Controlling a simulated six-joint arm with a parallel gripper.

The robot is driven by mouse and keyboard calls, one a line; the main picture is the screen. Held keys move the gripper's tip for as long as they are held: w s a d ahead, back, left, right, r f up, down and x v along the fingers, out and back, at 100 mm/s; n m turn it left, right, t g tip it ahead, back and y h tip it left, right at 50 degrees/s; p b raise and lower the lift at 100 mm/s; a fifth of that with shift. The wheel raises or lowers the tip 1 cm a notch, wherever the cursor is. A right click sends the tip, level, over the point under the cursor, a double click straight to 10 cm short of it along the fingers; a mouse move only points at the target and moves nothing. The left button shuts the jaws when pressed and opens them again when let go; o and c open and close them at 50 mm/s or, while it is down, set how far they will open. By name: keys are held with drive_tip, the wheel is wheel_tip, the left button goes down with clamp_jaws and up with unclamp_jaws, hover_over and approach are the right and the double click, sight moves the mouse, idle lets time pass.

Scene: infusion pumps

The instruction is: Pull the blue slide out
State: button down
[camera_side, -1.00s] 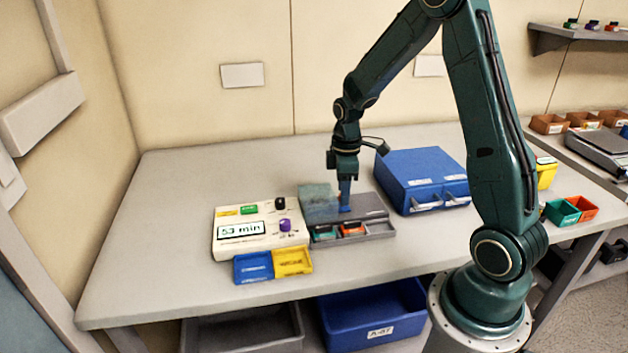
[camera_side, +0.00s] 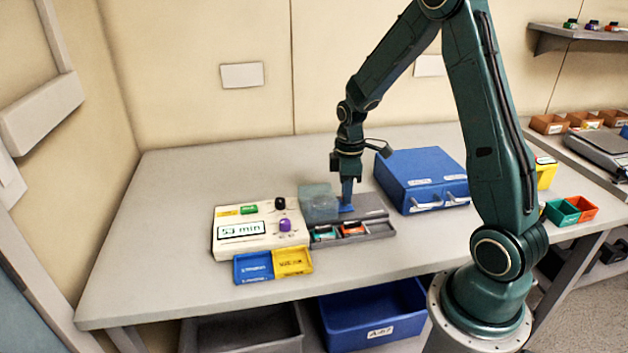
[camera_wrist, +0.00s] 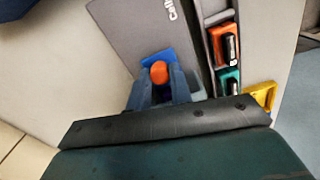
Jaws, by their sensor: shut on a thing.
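The blue slide (camera_side: 347,208) is a small blue piece on the grey base of the pump in the middle of the table. In the wrist view the blue slide (camera_wrist: 157,58) shows as a flat blue plate with an orange knob (camera_wrist: 159,72). My gripper (camera_side: 346,202) points down at it; in the wrist view its blue-grey fingers (camera_wrist: 158,80) are shut on the orange knob. The fingers hide part of the slide. A translucent teal cover (camera_side: 319,203) stands just left of the gripper.
A cream control unit (camera_side: 245,230) stands left of the pump base, with blue (camera_side: 253,267) and yellow (camera_side: 293,261) trays in front. A grey tray (camera_side: 352,239) with orange and green items lies in front of the base. A blue case (camera_side: 423,177) stands right. The table's left side is clear.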

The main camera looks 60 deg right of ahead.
drive_tip(key=s+d, duration=0.5)
idle(0.3)
drive_tip(key=c, duration=1.3)
unclamp_jaws()
drive_tip(key=shift+o, duration=0.2)
drive_tip(key=shift+r, duration=0.2)
wheel_tip(320, 180, up, 14)
drive_tip(key=shift+f, duration=0.25)
drive_tip(key=s+a+r+m+t, duration=0.2)
drive_tip(key=s+a, duration=0.4)
drive_tip(key=a, duration=0.4)
drive_tip(key=s+a+r+m+t, duration=0.3)
drive_tip(key=s+a+r+m, duration=0.1)
drive_tip(key=a, duration=0.7)
drive_tip(key=shift+s+r+m+t, duration=0.35)
drive_tip(key=shift+s+r, duration=0.2)
drive_tip(key=shift+s, duration=0.4)
